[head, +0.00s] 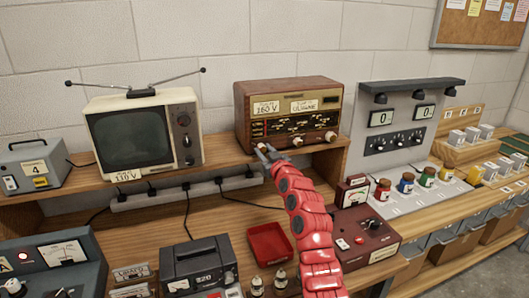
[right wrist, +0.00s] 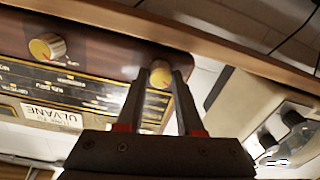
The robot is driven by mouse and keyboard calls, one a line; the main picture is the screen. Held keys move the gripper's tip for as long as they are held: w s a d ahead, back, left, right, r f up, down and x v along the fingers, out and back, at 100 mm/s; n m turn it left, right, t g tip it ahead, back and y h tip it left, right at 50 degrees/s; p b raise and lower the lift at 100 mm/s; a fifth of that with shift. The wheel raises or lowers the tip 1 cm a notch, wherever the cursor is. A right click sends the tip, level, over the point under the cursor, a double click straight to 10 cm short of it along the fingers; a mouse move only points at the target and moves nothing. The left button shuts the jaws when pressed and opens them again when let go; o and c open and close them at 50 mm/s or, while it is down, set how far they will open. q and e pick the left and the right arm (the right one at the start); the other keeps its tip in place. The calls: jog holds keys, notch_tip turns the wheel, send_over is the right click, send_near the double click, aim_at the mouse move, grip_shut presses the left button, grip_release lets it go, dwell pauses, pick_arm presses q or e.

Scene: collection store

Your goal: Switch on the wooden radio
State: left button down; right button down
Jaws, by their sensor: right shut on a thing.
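The wooden radio (head: 240,112) stands on the upper shelf, with a lit dial and paper labels, one reading ULVANE. In the head view my right gripper (head: 264,151) is at the radio's lower left front corner. The right wrist view is upside down; there my right gripper (right wrist: 160,76) has its two fingers on either side of a cream knob (right wrist: 159,78) and is shut on it. Another knob (right wrist: 47,47) of the radio is free in that view. A knob at the radio's lower right (head: 331,136) shows in the head view. My left gripper is out of view.
A cream television (head: 193,155) with antennas stands left of the radio on the same shelf (head: 222,158). A power strip (head: 170,194) runs below. A red tray (head: 270,246) and a red meter box (head: 366,238) are on the bench. A grey meter panel (head: 405,110) stands right.

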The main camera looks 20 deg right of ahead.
jog(key=shift+m, duration=0.3)
jog(key=m, duration=0.2)
jog(key=shift+m+b, duration=0.3)
jog(key=shift+b, duration=0.05)
jog(key=m, duration=0.3)
jog(key=shift+m, duration=0.3)
jog(key=m+p, duration=0.3)
jog(key=m, duration=0.1)
jog(key=shift+r+m, duration=0.1)
jog(key=shift+m, duration=0.2)
jog(key=m+p, duration=0.1)
jog(key=m, duration=0.1)
jog(key=shift+d+m+p, duration=0.1)
jog(key=shift+m+p, duration=0.2)
jog(key=shift+p, duration=0.05)
jog(key=shift+m+p, duration=0.3)
jog(key=shift+m, duration=0.3)
jog(key=shift+f, duration=0.2)
